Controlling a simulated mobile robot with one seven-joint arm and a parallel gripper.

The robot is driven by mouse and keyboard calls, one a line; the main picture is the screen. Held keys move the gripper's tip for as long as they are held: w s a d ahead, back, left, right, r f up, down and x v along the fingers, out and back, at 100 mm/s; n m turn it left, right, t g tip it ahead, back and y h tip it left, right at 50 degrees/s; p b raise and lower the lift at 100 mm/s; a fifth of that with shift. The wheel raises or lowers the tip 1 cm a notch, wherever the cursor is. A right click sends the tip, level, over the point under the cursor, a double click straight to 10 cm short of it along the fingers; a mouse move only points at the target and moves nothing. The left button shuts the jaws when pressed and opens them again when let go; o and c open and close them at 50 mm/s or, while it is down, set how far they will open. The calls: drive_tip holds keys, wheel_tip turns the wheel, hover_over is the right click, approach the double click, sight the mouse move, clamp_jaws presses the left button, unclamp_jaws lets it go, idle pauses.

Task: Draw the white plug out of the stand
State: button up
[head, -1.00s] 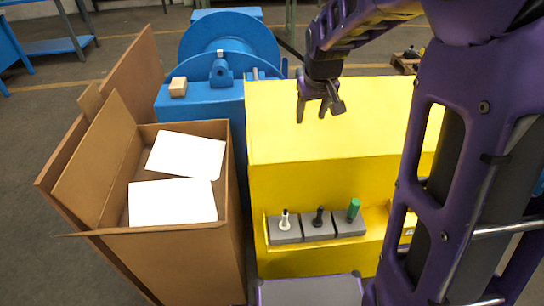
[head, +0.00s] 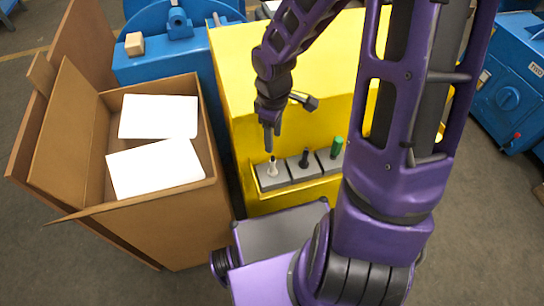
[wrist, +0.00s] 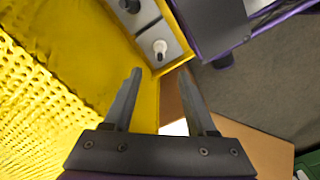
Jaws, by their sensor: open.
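The white plug (head: 272,167) stands upright in the leftmost grey block of the stand (head: 267,184), on a yellow ledge. My gripper (head: 269,147) is open and points down, with its fingertips just above the white plug in the head view. In the wrist view, the white plug (wrist: 160,47) lies just past the fingertips of my gripper (wrist: 160,72), roughly in line with the gap between them. It is not between the fingers. The plug's lower part is hidden in its block.
A black plug (head: 304,158) and a green plug (head: 337,148) stand in the neighbouring blocks to the right. The tall yellow housing (head: 235,75) rises behind the ledge. An open cardboard box (head: 190,225) with white sheets stands at the left.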

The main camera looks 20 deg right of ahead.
sight(273, 160)
wheel_tip(273, 160, down, 13)
drive_tip(key=b, duration=0.2)
drive_tip(key=shift+b, duration=0.35)
clamp_jaws()
